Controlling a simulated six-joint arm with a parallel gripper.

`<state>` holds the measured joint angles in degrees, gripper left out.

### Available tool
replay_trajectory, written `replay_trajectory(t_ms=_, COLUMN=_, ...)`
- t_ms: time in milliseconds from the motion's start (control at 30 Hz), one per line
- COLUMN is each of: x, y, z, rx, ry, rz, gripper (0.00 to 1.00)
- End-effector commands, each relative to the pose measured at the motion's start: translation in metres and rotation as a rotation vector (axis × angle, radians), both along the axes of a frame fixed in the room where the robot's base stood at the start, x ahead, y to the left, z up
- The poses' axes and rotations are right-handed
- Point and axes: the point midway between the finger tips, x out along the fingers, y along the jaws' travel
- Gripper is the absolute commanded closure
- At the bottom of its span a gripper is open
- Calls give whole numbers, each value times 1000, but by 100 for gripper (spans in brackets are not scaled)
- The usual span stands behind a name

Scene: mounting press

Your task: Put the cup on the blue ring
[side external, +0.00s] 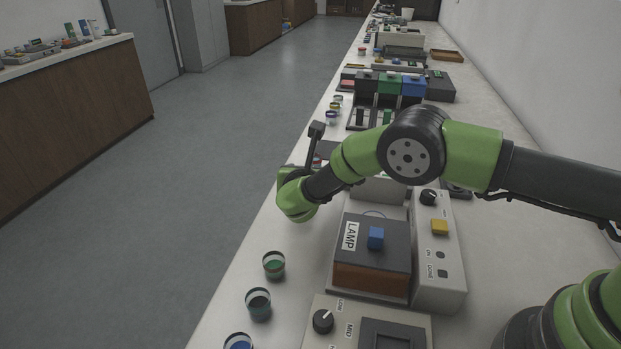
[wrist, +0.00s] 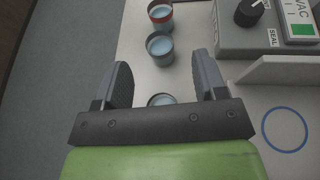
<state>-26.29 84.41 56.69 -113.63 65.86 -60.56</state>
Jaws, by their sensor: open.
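My gripper (wrist: 161,62) is open in the wrist view, one finger on each side. A small cup with a dark rim and pale blue inside (wrist: 161,99) shows between the finger bases, partly hidden by the gripper body. I see no contact between it and the fingers. The blue ring (wrist: 285,130) is a thin outline on the white surface, right of the gripper, with nothing on it. In the side view my arm hides the fingers, the cup between them and the ring.
In the wrist view, a grey-rimmed cup (wrist: 160,48) and a red-rimmed cup (wrist: 160,14) stand beyond the fingertips. A grey SEAL/VAC box (wrist: 262,38) is at upper right. In the side view, a LAMP box (side external: 372,262) and a green-banded cup (side external: 274,264) stand nearer the camera.

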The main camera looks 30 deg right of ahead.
Motion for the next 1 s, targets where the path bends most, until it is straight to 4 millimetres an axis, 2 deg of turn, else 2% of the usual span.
replay_trajectory(t_ms=600, x=34, y=-23, z=-25, rx=3, ry=-1, rz=-3, gripper=35)
replay_trajectory(t_ms=1000, x=36, y=-27, z=-30, rx=2, ry=8, rz=-3, gripper=35)
